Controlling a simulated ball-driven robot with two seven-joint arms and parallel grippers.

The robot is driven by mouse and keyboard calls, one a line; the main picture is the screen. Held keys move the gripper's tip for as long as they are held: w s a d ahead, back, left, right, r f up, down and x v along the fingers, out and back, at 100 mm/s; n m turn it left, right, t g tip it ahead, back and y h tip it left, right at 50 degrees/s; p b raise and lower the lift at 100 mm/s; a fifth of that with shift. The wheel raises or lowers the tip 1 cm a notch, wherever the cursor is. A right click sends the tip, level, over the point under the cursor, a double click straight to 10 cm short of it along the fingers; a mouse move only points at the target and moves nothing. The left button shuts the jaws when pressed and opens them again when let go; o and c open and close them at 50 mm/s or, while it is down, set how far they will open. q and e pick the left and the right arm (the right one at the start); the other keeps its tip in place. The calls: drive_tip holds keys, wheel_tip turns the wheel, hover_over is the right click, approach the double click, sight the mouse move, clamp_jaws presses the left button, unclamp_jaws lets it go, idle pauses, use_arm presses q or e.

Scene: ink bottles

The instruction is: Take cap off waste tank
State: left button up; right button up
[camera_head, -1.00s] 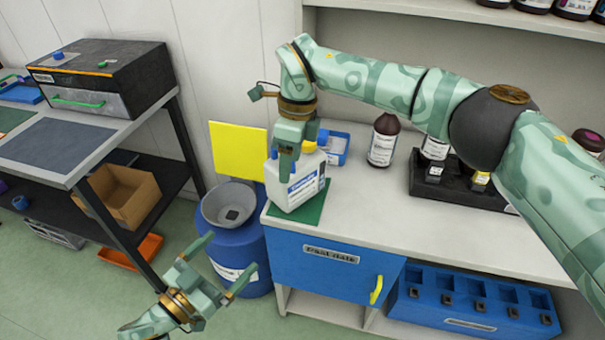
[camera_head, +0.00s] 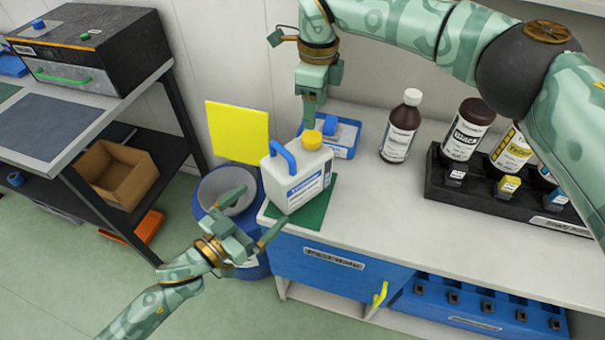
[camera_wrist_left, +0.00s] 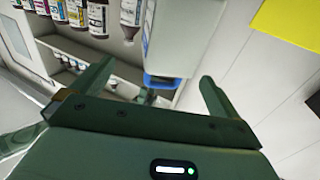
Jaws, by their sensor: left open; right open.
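A white jug (camera_head: 296,182) with a blue handle (camera_head: 283,156) and a yellow cap (camera_head: 312,139) stands on a green mat (camera_head: 309,216) at the counter's left end. Its label is too small to read. The cap sits on the jug's neck. My right gripper (camera_head: 311,122) points down just above the cap, open; I cannot tell whether its fingertips touch it. My left gripper (camera_head: 262,210) is open and empty at the jug's lower left, apart from it. In the left wrist view the jug (camera_wrist_left: 187,38) shows beyond and between the open fingers (camera_wrist_left: 155,88).
A blue drum with a grey funnel (camera_head: 226,190) stands left of the counter, close behind my left gripper. A blue tray (camera_head: 346,139) lies behind the jug. A brown bottle (camera_head: 402,130) and a black rack (camera_head: 437,185) of bottles stand to the right. The counter (camera_head: 375,190) between is clear.

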sight(295, 175)
use_arm(q)
drive_tip(key=x, duration=1.2)
clamp_jaws()
idle(1.0)
